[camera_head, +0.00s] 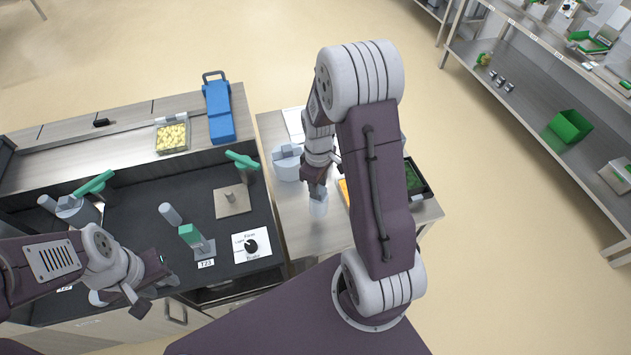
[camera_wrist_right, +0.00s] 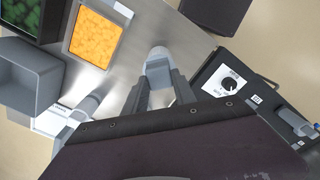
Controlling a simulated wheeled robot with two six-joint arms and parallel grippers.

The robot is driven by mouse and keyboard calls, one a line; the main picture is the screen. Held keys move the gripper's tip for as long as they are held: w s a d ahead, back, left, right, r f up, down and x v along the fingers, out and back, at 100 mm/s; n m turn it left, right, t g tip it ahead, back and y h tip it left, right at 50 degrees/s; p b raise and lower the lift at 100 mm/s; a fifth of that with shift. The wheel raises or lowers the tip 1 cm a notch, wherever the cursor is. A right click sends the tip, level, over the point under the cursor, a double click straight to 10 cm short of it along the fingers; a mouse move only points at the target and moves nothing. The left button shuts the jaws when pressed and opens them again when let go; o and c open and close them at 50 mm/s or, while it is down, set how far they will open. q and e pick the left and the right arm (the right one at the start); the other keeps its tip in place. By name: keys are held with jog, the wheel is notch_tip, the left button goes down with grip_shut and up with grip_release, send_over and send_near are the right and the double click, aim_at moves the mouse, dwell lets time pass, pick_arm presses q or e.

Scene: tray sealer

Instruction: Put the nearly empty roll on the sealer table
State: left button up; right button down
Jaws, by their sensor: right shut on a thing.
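My right gripper (camera_head: 317,190) is shut on a small pale grey roll (camera_head: 318,208) over the steel table (camera_head: 296,222). In the right wrist view the roll (camera_wrist_right: 158,54) sits between the fingers (camera_wrist_right: 160,88). I cannot tell whether it touches the tabletop. The sealer (camera_head: 115,250) is the dark-topped unit on the left, with a dial panel (camera_head: 252,246) at its right corner. My left gripper (camera_head: 158,293) is open and empty over the front left of the sealer. A grey cylinder (camera_head: 170,215) stands on the sealer's dark top.
A tray of orange food (camera_wrist_right: 96,38) and a dark tray of green food (camera_head: 415,180) lie to the right. Green-handled parts (camera_head: 95,182) rise from the sealer. Shelves (camera_head: 540,95) stand far right.

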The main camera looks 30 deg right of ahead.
jog(key=w, duration=0.1)
jog(key=w+f, duration=0.2)
jog(key=w, duration=0.1)
jog(key=shift+a+f, duration=0.2)
jog(key=shift+a, duration=0.15)
notch_tip(320, 180, down, 4)
jog(key=shift+s+r, duration=0.1)
jog(key=shift+r, duration=0.1)
jog(key=shift+f, duration=0.25)
jog(key=c, duration=1)
grip_release()
jog(key=shift+f, duration=0.1)
notch_tip(320, 180, up, 12)
jog(key=s+a+m, duration=0.2)
jog(key=s, duration=0.2)
jog(key=s+a+r+m, duration=0.1)
jog(key=s+a+m, duration=0.1)
jog(key=s+a, duration=0.1)
jog(key=s+a+r+m+t, duration=0.1)
jog(key=s+a+m, duration=0.1)
jog(key=s, duration=0.3)
jog(key=shift+s+a, duration=0.15)
jog(key=shift+s, duration=0.25)
